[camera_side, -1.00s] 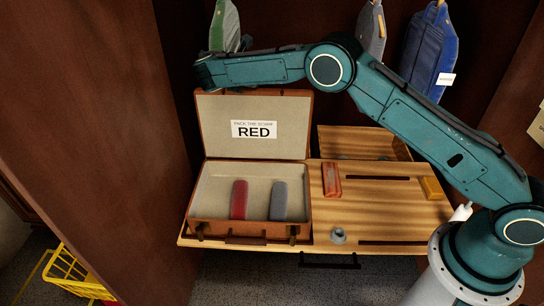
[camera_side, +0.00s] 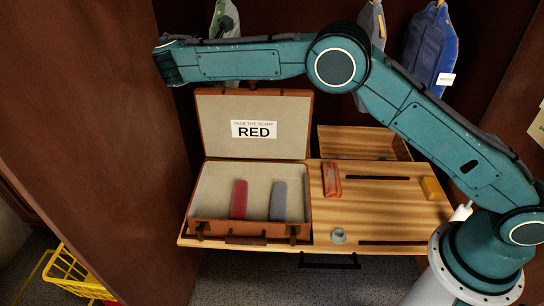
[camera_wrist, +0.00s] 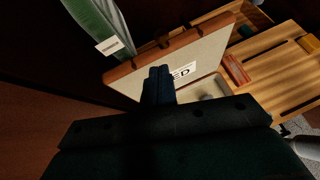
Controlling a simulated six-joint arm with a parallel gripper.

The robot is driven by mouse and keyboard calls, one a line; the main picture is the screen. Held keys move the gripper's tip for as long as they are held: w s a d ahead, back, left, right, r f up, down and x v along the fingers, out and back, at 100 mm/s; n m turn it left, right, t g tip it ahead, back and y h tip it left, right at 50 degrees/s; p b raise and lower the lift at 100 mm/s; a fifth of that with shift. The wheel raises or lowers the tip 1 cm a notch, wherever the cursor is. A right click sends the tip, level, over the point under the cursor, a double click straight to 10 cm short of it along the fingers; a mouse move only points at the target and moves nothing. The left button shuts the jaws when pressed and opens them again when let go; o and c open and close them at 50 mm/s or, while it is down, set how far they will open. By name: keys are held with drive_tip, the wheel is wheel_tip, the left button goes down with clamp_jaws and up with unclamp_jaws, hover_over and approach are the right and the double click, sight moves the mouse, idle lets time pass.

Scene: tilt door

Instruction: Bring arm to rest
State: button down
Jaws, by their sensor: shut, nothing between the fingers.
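My gripper (camera_wrist: 158,76) shows in the wrist view as two dark fingers closed together, with nothing between them. It is in front of the open lid of the brown suitcase. In the side view my arm reaches left above the suitcase (camera_side: 250,240), and the fingers cannot be made out there. The suitcase stands open on the wooden shelf, and its lid carries a label (camera_side: 254,129) reading RED. A red rolled scarf (camera_side: 239,199) and a grey one (camera_side: 278,201) lie inside it, side by side.
The wooden shelf (camera_side: 395,215) holds a red-orange block (camera_side: 331,180), a yellow block (camera_side: 432,188) and a small grey ring (camera_side: 338,236). Garments hang behind, including a blue one (camera_side: 428,50). Dark wooden wall panels (camera_side: 95,130) flank the left. A yellow basket (camera_side: 72,272) stands on the floor.

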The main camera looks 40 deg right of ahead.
drive_tip(key=shift+s+a+r, duration=0.15)
drive_tip(key=shift+a+r, duration=0.15)
drive_tip(key=shift+r, duration=0.05)
drive_tip(key=shift+d, duration=0.1)
drive_tip(key=s+d+r+m+y, duration=0.5)
drive_tip(key=s+d+r+m, duration=0.7)
drive_tip(key=s, duration=0.3)
drive_tip(key=s+a+f+m+y, duration=0.1)
drive_tip(key=s+m, duration=0.3)
drive_tip(key=s, duration=0.6)
drive_tip(key=s+f+m+y, duration=0.2)
drive_tip(key=s+f+m, duration=0.2)
drive_tip(key=s, duration=0.5)
drive_tip(key=s+a+f+m+y, duration=0.1)
drive_tip(key=s+f+m, duration=0.1)
drive_tip(key=s, duration=0.8)
drive_tip(key=shift+s+a+f+m+y, duration=0.3)
drive_tip(key=shift+m, duration=0.6)
